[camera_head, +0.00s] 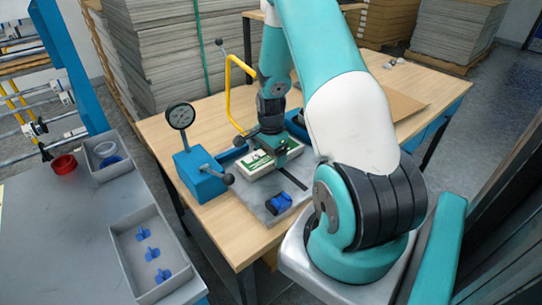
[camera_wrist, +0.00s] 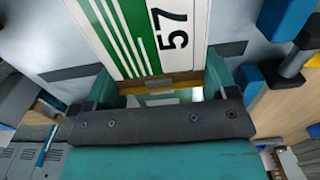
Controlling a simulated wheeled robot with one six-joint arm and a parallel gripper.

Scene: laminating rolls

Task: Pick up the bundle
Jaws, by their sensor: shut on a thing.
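The bundle (camera_head: 256,166) is a flat pale block with a green-and-white top, over a grey plate (camera_head: 275,212) on the wooden table. In the wrist view the bundle (camera_wrist: 150,38) shows green and white stripes and a black "57". My gripper (camera_head: 280,152) is above it, pointing down. In the wrist view my gripper (camera_wrist: 160,82) has one finger on each side of the bundle's near end, shut on it. I cannot tell whether the bundle rests on the plate or is slightly above it.
A blue device with a round dial gauge (camera_head: 181,116) stands left of the bundle. A yellow bent handle (camera_head: 229,88) rises behind. A small blue block (camera_head: 279,203) lies in front on the plate. Grey trays (camera_head: 122,235) sit on the left bench; paper stacks (camera_head: 160,60) stand behind.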

